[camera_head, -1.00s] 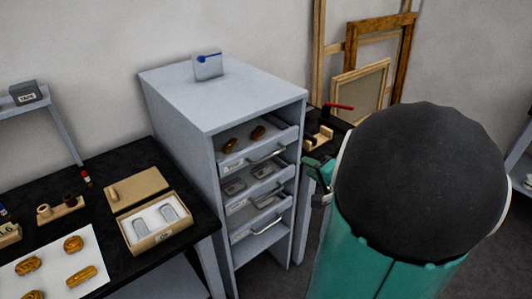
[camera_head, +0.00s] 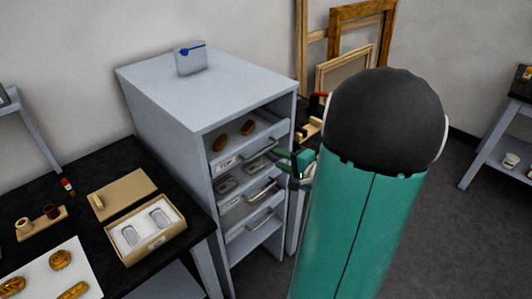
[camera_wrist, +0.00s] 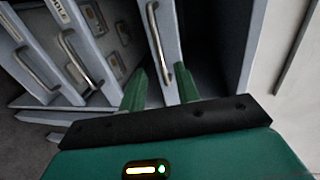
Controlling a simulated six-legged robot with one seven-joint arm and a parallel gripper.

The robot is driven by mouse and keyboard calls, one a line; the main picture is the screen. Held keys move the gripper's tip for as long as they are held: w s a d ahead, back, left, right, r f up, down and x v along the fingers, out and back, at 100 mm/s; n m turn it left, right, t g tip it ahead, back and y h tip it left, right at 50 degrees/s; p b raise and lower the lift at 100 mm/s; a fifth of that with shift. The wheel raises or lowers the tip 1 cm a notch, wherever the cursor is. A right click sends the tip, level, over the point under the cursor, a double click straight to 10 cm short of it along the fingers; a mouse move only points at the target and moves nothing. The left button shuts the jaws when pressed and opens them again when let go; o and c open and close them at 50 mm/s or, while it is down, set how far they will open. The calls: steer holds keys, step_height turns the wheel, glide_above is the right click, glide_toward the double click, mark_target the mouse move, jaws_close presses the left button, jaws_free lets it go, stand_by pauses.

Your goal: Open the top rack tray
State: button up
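The grey rack (camera_head: 150,115) stands centre-left in the head view. Its top tray (camera_head: 228,161) holds two brown pieces and has a metal bar handle (camera_head: 263,148) on its front. In the wrist view the top tray's front (camera_wrist: 172,22) and handle (camera_wrist: 157,40) lie straight ahead of my gripper. My gripper (camera_wrist: 161,82) is open, one green finger on each side of the handle's line. I cannot tell whether the handle is between the fingertips or just beyond them. In the head view my gripper (camera_head: 284,160) is at the handle's right end, partly hidden by my arm.
Lower trays with bar handles (camera_head: 262,191) sit below; one also shows in the wrist view (camera_wrist: 75,60). A black table (camera_head: 110,172) with an open box (camera_head: 145,232) stands left. Wooden frames (camera_head: 345,60) lean behind.

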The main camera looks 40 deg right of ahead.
mark_target(265, 152)
steer(key=x, duration=0.6)
steer(key=shift+w, duration=0.15)
jaws_close()
